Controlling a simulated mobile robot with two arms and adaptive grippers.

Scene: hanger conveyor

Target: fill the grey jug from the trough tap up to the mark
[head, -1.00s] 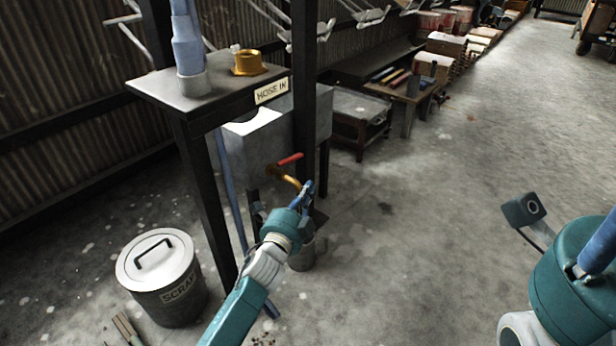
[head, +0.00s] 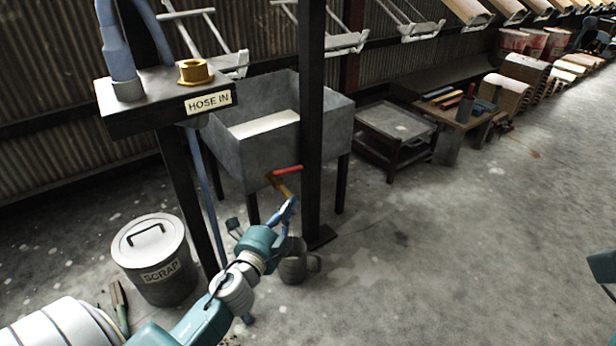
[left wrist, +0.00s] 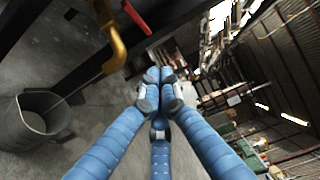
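The grey jug (head: 293,266) stands upright on the floor below the trough tap, its handle to the right. It also shows in the left wrist view (left wrist: 30,122), at the left. The brass tap (head: 280,186) with a red lever (head: 287,170) sticks out from the grey trough (head: 228,158). In the left wrist view the tap (left wrist: 113,50) is at the top. A thin line runs from near the tap toward the jug; I cannot tell whether it is water. My left gripper (left wrist: 158,76) has its blue fingertips together, empty, just below the tap and above the jug. The mark and fill level cannot be made out.
A black post (head: 311,120) stands right beside the tap. A stand with a HOSE IN plate (head: 208,102) and a scrap bin (head: 157,262) are to the left. A low table (head: 395,122) stands behind, right. The floor on the right is clear.

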